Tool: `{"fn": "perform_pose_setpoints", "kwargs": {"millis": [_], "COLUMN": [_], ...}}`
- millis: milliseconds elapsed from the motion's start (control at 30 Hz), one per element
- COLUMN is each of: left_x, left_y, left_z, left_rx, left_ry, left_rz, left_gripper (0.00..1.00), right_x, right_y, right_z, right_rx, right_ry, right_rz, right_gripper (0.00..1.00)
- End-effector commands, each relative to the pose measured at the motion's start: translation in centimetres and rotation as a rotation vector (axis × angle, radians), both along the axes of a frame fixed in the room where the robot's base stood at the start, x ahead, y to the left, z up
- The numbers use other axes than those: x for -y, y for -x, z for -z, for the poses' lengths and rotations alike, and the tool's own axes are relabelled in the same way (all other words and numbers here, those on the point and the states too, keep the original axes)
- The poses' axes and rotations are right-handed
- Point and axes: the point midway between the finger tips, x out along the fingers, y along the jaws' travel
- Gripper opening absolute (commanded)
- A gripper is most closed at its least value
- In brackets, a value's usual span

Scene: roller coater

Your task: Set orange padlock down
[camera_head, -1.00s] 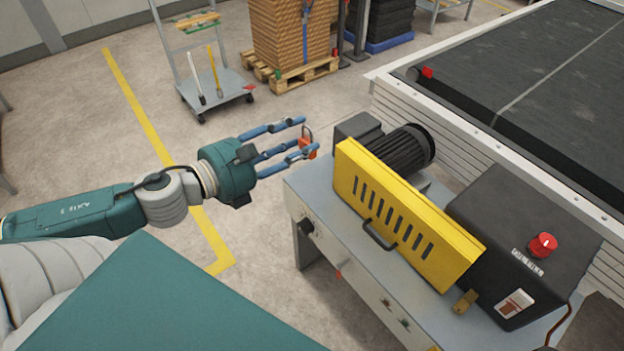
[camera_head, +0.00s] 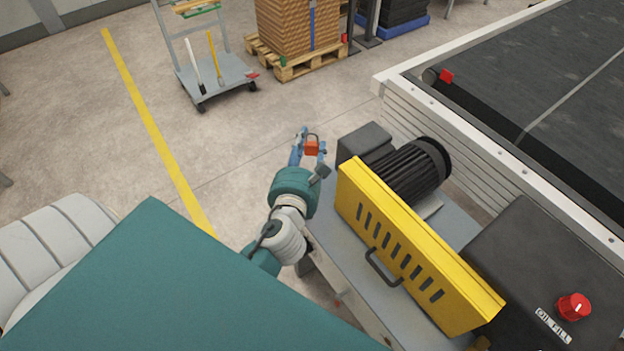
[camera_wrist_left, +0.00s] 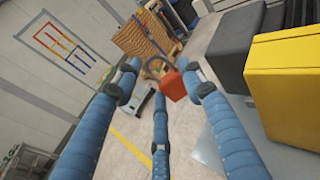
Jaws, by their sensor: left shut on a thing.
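The orange padlock (camera_head: 312,148) shows near the middle of the head view, with its dark shackle upward. My left gripper (camera_head: 309,150) is shut on it, left of the dark motor box at the machine's corner. In the left wrist view the orange padlock (camera_wrist_left: 172,84) sits at the fingertips of the blue fingers of my left gripper (camera_wrist_left: 160,88). It is tilted there, its grey shackle toward the top. I cannot tell its height above the grey machine top (camera_head: 335,212). My right gripper is not in view.
The yellow slotted guard (camera_head: 405,255) and black ribbed motor (camera_head: 412,172) stand right of my left gripper. A black box with a red knob (camera_head: 574,306) is at lower right. A wide dark conveyor (camera_head: 560,80) lies beyond. Grey top left of the guard looks clear.

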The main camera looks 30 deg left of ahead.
Motion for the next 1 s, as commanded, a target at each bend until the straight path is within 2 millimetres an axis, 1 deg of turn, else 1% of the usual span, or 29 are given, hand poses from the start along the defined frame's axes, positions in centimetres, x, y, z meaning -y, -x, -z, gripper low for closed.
{"fn": "perform_pose_setpoints", "kwargs": {"millis": [33, 100, 167, 200, 267, 300, 400, 500, 667, 900, 1000], "left_x": [0.1, 0.1, 0.0, 0.1, 0.1, 0.0, 0.1, 0.1, 0.1, 0.1, 0.1], "left_y": [0.1, 0.2, 0.2, 0.2, 0.2, 0.2, 0.2, 0.2, 0.2, 0.2, 0.2], "left_z": [1.9, 4.0, 5.6, 6.8, 8.4, 9.5, 11.8, 13.4, 14.4, 18.0, 18.6], "left_rx": [-0.007, -0.007, -0.008, -0.006, -0.007, -0.005, -0.004, -0.004, -0.002, -0.004, -0.002], "left_ry": [0.002, 0.003, 0.002, 0.001, 0.003, 0.002, 0.001, 0.002, 0.002, 0.000, 0.001], "left_rz": [-0.001, -0.001, 0.000, 0.000, 0.002, 0.001, 0.003, 0.002, 0.003, 0.004, 0.004], "left_gripper": [0.11, 0.11, 0.11, 0.11, 0.11, 0.11, 0.11, 0.11, 0.11, 0.11, 0.11], "right_x": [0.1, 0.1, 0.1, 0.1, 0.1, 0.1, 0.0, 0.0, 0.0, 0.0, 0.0], "right_y": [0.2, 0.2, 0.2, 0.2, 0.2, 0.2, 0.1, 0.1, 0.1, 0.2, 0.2], "right_z": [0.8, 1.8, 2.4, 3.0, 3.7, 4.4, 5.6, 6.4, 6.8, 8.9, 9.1], "right_rx": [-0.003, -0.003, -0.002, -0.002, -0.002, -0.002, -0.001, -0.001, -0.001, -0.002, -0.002], "right_ry": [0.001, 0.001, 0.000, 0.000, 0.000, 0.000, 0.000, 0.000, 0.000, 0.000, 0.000], "right_rz": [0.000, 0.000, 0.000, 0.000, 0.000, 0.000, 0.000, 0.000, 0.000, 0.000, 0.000], "right_gripper": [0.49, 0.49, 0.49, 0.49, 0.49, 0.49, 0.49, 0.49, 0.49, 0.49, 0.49]}}
